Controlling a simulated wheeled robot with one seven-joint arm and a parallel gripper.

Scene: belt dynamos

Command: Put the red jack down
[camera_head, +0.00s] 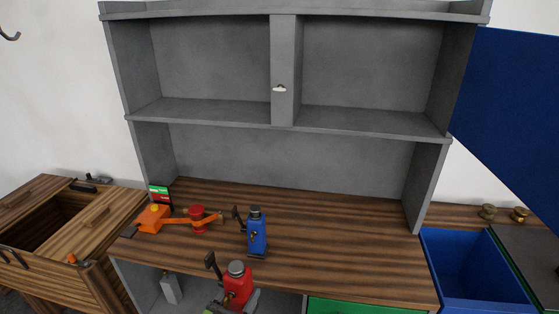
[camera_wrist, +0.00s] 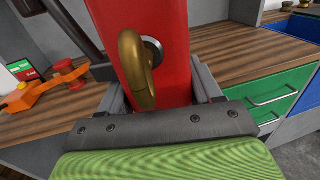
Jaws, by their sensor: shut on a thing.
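The red jack (camera_head: 238,287) is upright with a dark round top and a black lever at its left. It is held at the front edge of the wooden bench top (camera_head: 330,262), and I cannot tell how high its base is. My gripper (camera_head: 232,303) is shut around its body. In the wrist view the red jack (camera_wrist: 150,50) fills the middle between the jaws of my gripper (camera_wrist: 160,100), with a brass ring on its face. Its base is hidden. A blue jack (camera_head: 256,232) stands upright on the bench, just behind the red one.
An orange arm-like device (camera_head: 155,218) with a red knob (camera_head: 197,218) lies at the bench's left. The bench's right half is clear. Empty grey shelves (camera_head: 370,75) rise behind. A green drawer (camera_head: 360,306) is under the front edge. A blue bin (camera_head: 470,265) stands right.

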